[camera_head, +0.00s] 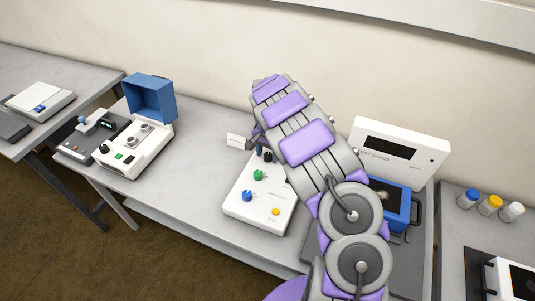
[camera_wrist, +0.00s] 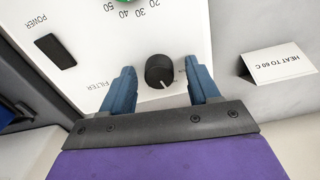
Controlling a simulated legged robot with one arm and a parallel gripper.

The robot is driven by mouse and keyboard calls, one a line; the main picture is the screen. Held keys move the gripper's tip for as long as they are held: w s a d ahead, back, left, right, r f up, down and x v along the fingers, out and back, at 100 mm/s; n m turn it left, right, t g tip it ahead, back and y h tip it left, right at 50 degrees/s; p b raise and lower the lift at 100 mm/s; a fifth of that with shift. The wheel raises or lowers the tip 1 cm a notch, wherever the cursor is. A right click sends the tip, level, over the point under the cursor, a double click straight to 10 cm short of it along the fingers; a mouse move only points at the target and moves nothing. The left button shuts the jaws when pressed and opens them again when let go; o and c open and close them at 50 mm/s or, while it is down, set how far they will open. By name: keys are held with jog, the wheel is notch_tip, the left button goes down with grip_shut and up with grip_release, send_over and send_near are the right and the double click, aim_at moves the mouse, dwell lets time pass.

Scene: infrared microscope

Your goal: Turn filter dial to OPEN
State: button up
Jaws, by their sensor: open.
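The black filter dial (camera_wrist: 158,70) sits on a white control panel (camera_wrist: 110,25), with the word FILTER printed to its left in the wrist view. Its white pointer line faces the lower edge, toward my gripper's base. A small label to its right is partly hidden and unreadable. My gripper (camera_wrist: 160,68) is open, one blue finger on each side of the dial, with visible gaps. In the head view the white control box (camera_head: 240,210) stands on the bench, and my gripper (camera_head: 259,146) is at its far end, mostly hidden by my arm.
The box also carries a green knob (camera_head: 258,175), a blue knob (camera_head: 247,197) and a yellow button (camera_head: 276,212). A black power switch (camera_wrist: 52,55) is left of the dial. A "HEAT TO 60 C" card (camera_wrist: 280,64) stands close at right. A blue-fronted device (camera_head: 392,205) is beside my arm.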

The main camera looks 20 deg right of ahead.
jog(key=shift+c, duration=0.4)
jog(key=c, duration=1)
jog(key=shift+o, duration=0.2)
jog(key=shift+n+p, duration=0.3)
jog(key=shift+p, duration=0.05)
jog(key=n+p, duration=0.3)
jog(key=shift+r, duration=0.15)
jog(key=n+p, duration=0.4)
jog(key=n, duration=0.1)
jog(key=shift+d, duration=0.1)
jog(key=shift+n, duration=0.3)
